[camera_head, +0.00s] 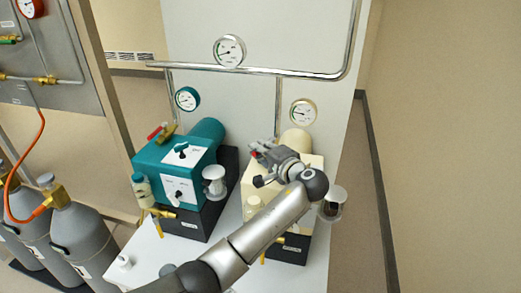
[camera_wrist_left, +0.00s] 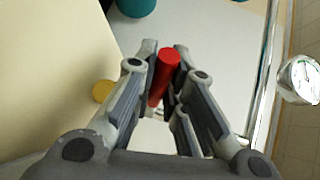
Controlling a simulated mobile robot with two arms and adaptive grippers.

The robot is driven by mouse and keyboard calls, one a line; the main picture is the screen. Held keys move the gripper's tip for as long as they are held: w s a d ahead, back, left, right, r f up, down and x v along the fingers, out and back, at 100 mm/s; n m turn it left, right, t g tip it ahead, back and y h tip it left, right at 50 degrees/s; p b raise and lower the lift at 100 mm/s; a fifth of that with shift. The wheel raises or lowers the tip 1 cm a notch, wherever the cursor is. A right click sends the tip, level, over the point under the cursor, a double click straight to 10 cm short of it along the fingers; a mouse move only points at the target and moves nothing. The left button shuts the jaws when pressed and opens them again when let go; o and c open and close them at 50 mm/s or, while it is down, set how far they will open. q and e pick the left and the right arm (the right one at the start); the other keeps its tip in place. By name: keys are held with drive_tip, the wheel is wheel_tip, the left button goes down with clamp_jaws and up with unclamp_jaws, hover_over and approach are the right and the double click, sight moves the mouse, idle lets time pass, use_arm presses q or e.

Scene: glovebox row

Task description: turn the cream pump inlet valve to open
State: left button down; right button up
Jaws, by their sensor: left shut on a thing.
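The cream pump (camera_head: 296,141) stands on a dark base on the white bench, partly hidden behind my left arm. My left gripper (camera_head: 262,153) is at the back left of this pump. In the left wrist view it is shut on the red valve handle (camera_wrist_left: 166,70), which lies between the two fingers. Only a small red bit of the handle (camera_head: 254,154) shows in the head view. The valve body is mostly hidden by the gripper; a round brass part (camera_wrist_left: 103,91) shows beside the fingers. My right gripper is not in view.
A teal pump (camera_head: 150,157) with its own red-handled valve (camera_head: 157,131) stands to the left. A chrome pipe (camera_head: 270,71) with gauges runs behind both pumps. Grey gas cylinders (camera_head: 85,235) stand at the lower left.

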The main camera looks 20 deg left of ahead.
use_arm(q)
drive_tip(key=c, duration=1.5)
unclamp_jaws()
drive_tip(key=shift+o, duration=0.2)
drive_tip(key=shift+s+d+f, duration=0.15)
drive_tip(key=shift+s+d, duration=0.1)
drive_tip(key=shift+d, duration=0.1)
drive_tip(key=v, duration=0.7)
drive_tip(key=shift+s+r, duration=0.1)
drive_tip(key=shift+r, duration=0.25)
